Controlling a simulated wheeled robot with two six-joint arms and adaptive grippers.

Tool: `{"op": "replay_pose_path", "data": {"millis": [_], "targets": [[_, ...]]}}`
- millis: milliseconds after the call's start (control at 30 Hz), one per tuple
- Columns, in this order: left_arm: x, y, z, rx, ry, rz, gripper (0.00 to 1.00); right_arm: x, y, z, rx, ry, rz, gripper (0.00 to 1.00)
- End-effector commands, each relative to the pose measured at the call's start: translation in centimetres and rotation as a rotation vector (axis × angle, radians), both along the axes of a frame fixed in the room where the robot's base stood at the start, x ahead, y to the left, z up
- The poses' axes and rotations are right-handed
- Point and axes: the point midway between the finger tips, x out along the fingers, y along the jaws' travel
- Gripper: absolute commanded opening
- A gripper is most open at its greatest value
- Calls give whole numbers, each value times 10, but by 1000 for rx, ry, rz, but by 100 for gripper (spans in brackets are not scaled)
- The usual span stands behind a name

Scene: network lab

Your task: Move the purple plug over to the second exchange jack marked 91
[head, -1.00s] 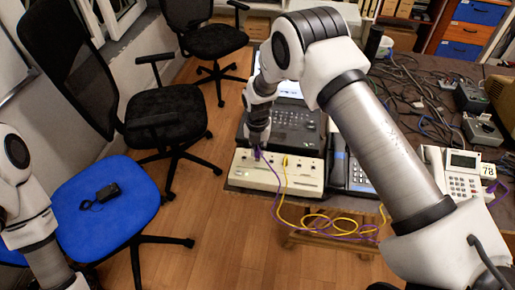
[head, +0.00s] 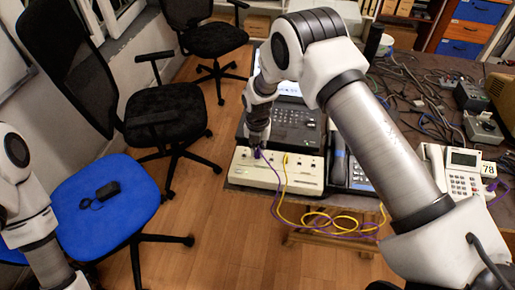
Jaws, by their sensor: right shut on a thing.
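A cream exchange box (head: 310,181) lies at the table's front left edge. My right gripper (head: 257,149) points down at its left part and is shut on the purple plug (head: 257,154), which is mostly hidden by the fingers. A purple cable (head: 277,190) runs from it down over the table edge. A yellow plug (head: 285,159) stands in the box to the right of the gripper, with a yellow cable. I cannot read any jack numbers on the box, nor tell whether the purple plug sits in a jack. My left arm shows at the left edge; its gripper is out of view.
A dark phone (head: 350,170) stands right of the box, and a larger dark console (head: 290,125) behind it. A white phone (head: 460,170) tagged 78 sits farther right. Loose cables cover the table behind. A blue chair (head: 130,215) holds a small black device (head: 107,190).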

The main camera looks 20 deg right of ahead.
Motion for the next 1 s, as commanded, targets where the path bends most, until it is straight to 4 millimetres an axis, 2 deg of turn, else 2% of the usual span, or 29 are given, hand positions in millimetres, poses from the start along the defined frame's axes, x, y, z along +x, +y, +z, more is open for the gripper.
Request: {"op": "replay_pose_path", "data": {"millis": [967, 1000], "targets": [[0, 0, -4, 0, 0, 0, 40, 0, 0, -7, 0, 0, 0, 0], [0, 0, -3, 0, 0, 0, 40, 0, 0, -7, 0, 0, 0, 29]]}}
